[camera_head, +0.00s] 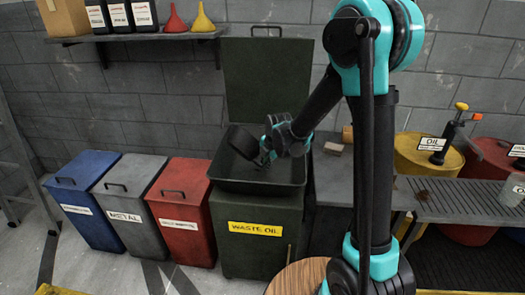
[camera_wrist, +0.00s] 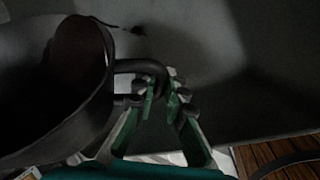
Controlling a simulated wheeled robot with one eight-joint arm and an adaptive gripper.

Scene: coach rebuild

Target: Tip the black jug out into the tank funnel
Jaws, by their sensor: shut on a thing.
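The black jug (camera_head: 243,143) is in the air over the open top of the dark green tank marked WASTE OIL (camera_head: 242,245). It looks tilted. The tank's wide black funnel (camera_head: 258,187) lies below it, with the lid (camera_head: 268,80) raised behind. My gripper (camera_head: 266,148) is to the right of the jug and shut on its handle. In the wrist view my gripper (camera_wrist: 162,88) closes around the handle, and the jug (camera_wrist: 95,110) fills the left side. Its inside is dark, with a brownish patch; I cannot tell how much it holds. The grey funnel surface (camera_wrist: 220,60) shows behind.
Blue (camera_head: 92,200), grey (camera_head: 130,195) and red (camera_head: 182,210) lidded bins stand left of the tank. A shelf (camera_head: 150,37) with bottles and small funnels hangs above them. A yellow oil drum (camera_head: 425,158) and a slatted bench (camera_head: 460,195) are at right.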

